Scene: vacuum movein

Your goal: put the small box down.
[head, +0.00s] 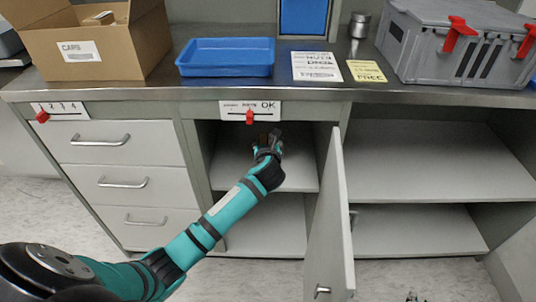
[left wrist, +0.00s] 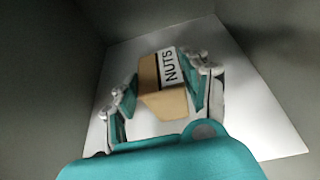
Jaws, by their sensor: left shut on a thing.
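The small box (left wrist: 163,85) is tan cardboard with a white label reading NUTS. In the left wrist view it sits between the two fingers of my left gripper (left wrist: 162,92), which is shut on it. In the head view my left gripper (head: 268,147) reaches into the open cabinet under the counter, above its upper shelf (head: 294,177). The box is mostly hidden there behind the gripper. A pale shelf surface (left wrist: 255,110) lies behind and below the box in the left wrist view. I cannot tell whether the box touches it.
The cabinet door (head: 331,220) stands open to the right of my arm. Drawers (head: 125,185) are on the left and open shelves (head: 410,160) on the right.

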